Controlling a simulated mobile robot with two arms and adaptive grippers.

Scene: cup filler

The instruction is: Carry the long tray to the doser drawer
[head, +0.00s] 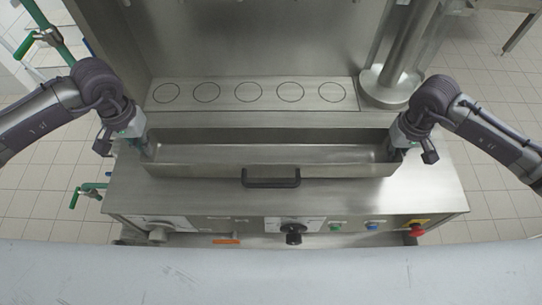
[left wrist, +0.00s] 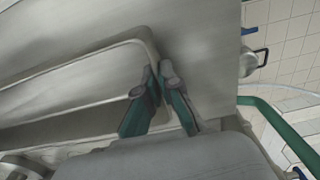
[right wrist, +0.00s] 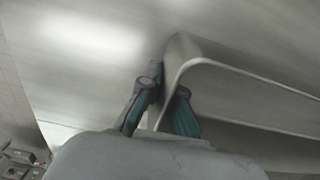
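The long tray (head: 215,170) is a shallow steel trough with a black handle (head: 271,178) on its front wall, on or just above the steel counter; I cannot tell which. My left gripper (head: 143,146) is at its left end. In the left wrist view its fingers (left wrist: 157,76) are closed around the tray's end wall (left wrist: 152,48). My right gripper (head: 394,147) is at the right end. In the right wrist view its fingers (right wrist: 169,84) straddle the end wall (right wrist: 178,52), close against it. The tray looks empty and about level. I cannot make out a separate doser drawer.
Behind the tray is a steel plate (head: 248,107) with several circle outlines. A steel column (head: 400,50) stands at the back right. Knobs and a red button (head: 417,230) are on the front panel. Green pipes (head: 52,35) stand at the left. A pale surface (head: 270,275) lies nearest me.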

